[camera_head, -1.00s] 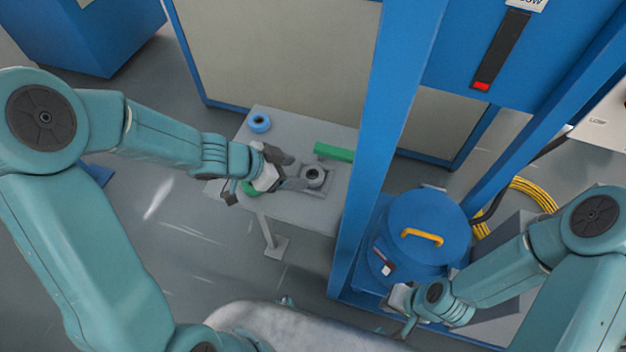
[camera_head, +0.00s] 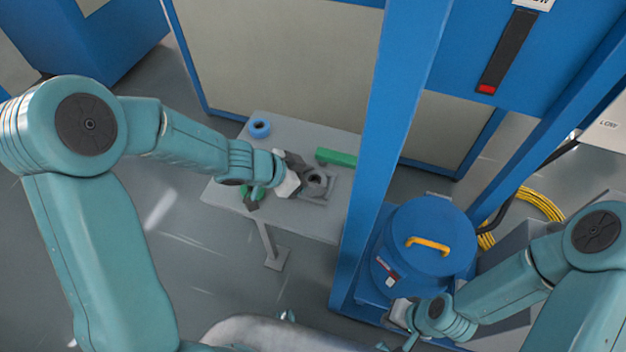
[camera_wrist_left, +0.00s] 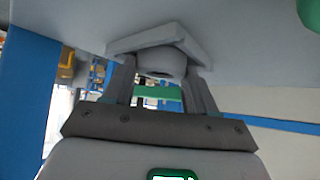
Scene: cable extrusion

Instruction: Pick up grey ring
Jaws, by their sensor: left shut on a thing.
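The grey ring (camera_head: 316,181) sits at its square grey base plate (camera_head: 327,196) on the small table. It shows between my fingers in the left wrist view (camera_wrist_left: 163,63), close to the plate, with no clear gap under it. My left gripper (camera_head: 306,176) reaches in from the left and is shut on the ring, with one finger on each side; its fingers also show in the left wrist view (camera_wrist_left: 161,80). My right gripper (camera_head: 398,338) is at the bottom, far from the ring, beside the blue drum; its jaws are too small to read.
The grey table (camera_head: 231,195) also bears a blue ring (camera_head: 260,128), a green block (camera_head: 335,157) and a green ring (camera_head: 258,193), partly hidden by my left gripper. A blue post (camera_head: 385,140) stands right of the table. A blue drum (camera_head: 425,235) with a yellow handle stands beyond it.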

